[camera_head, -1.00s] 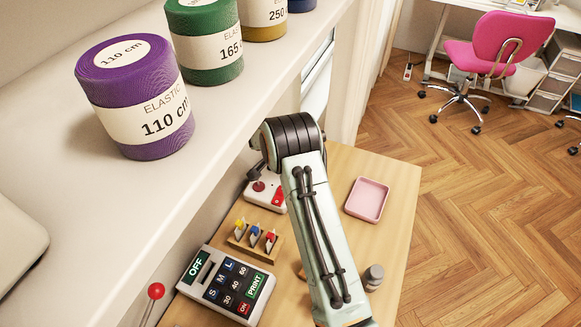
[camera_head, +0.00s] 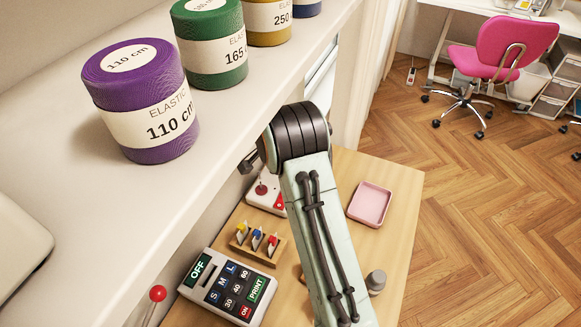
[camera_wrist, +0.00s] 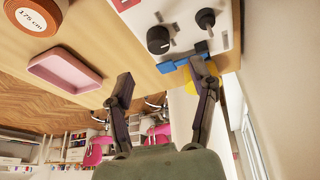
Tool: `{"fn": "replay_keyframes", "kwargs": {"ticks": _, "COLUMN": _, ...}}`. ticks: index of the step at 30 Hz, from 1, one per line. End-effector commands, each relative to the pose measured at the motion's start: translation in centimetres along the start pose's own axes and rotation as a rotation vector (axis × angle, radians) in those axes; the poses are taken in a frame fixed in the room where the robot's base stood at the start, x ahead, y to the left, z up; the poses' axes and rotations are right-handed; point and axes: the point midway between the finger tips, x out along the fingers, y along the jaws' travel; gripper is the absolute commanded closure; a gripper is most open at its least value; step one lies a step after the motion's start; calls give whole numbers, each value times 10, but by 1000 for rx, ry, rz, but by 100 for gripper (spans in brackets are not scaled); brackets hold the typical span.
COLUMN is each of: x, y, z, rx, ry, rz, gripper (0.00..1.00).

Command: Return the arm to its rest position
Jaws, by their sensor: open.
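My arm rises from the bottom of the head view, its dark ribbed joint standing in front of the shelf edge. A dark part, perhaps a fingertip, shows at the joint's left; the rest of the gripper is hidden there. In the wrist view my gripper (camera_wrist: 162,78) is open, its two dark fingers spread with nothing between them. Beyond the right finger are a blue piece (camera_wrist: 184,62) and a white device with black knobs (camera_wrist: 178,28). I cannot tell whether the finger touches the blue piece.
The shelf (camera_head: 160,215) holds purple (camera_head: 140,100) and green (camera_head: 210,42) elastic spools beside my arm. Below, the wooden table carries a keypad device (camera_head: 228,288), a rack of coloured pieces (camera_head: 258,243) and a pink tray (camera_head: 370,203).

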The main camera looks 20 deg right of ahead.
Motion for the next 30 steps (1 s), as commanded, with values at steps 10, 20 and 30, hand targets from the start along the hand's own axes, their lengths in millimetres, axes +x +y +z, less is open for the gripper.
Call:
{"fn": "replay_keyframes", "kwargs": {"ticks": 10, "x": -7, "y": 0, "z": 0, "rx": 0, "ry": -1, "rz": 1, "gripper": 42}}
{"fn": "replay_keyframes", "kwargs": {"ticks": 20, "x": -2, "y": 11, "z": -10, "rx": 23, "ry": 13, "rz": 17, "gripper": 42}}
{"fn": "replay_keyframes", "kwargs": {"ticks": 30, "x": 33, "y": 158, "z": -119, "rx": 292, "ry": 183, "rz": 209, "gripper": 42}}
